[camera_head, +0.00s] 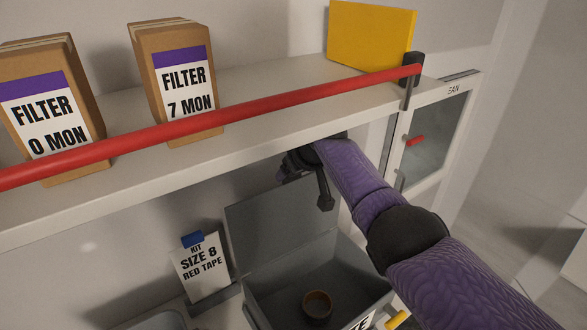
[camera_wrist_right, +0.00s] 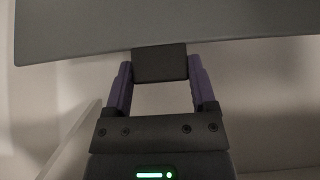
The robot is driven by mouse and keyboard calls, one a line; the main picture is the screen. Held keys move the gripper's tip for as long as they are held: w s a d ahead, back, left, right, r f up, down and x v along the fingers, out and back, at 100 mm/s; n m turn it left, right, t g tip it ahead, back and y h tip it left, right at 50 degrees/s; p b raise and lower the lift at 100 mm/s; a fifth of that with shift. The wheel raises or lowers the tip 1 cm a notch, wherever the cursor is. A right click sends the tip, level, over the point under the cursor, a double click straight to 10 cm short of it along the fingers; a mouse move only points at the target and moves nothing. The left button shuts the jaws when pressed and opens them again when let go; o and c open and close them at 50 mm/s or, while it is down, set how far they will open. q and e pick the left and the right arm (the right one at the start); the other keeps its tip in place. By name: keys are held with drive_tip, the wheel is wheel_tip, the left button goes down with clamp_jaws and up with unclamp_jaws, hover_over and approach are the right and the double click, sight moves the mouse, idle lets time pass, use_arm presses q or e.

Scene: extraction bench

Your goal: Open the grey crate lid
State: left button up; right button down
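The grey crate (camera_head: 258,288) is at the bottom middle of the head view. Its lid (camera_head: 285,222) stands raised at the back, and the inside of the crate shows. The lid also spans the top of the right wrist view (camera_wrist_right: 160,28). My right gripper (camera_head: 298,164) is by the lid's upper edge, under the shelf. In the right wrist view its two purple fingers (camera_wrist_right: 160,78) are on either side of a dark tab (camera_wrist_right: 160,63) on the lid's edge and look to be touching it. My left gripper is not in view.
A brown tape roll (camera_head: 317,305) lies in the crate. A white shelf (camera_head: 255,125) with a red rail (camera_head: 250,117) runs just above my right gripper, holding filter boxes (camera_head: 180,85) and a yellow panel (camera_head: 368,38). A kit card (camera_head: 202,266) stands left of the crate.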

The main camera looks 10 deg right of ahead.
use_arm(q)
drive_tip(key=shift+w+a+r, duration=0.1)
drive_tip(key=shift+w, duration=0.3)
use_arm(e)
drive_tip(key=shift+w+a, duration=0.2)
drive_tip(key=shift+w, duration=0.3)
unclamp_jaws()
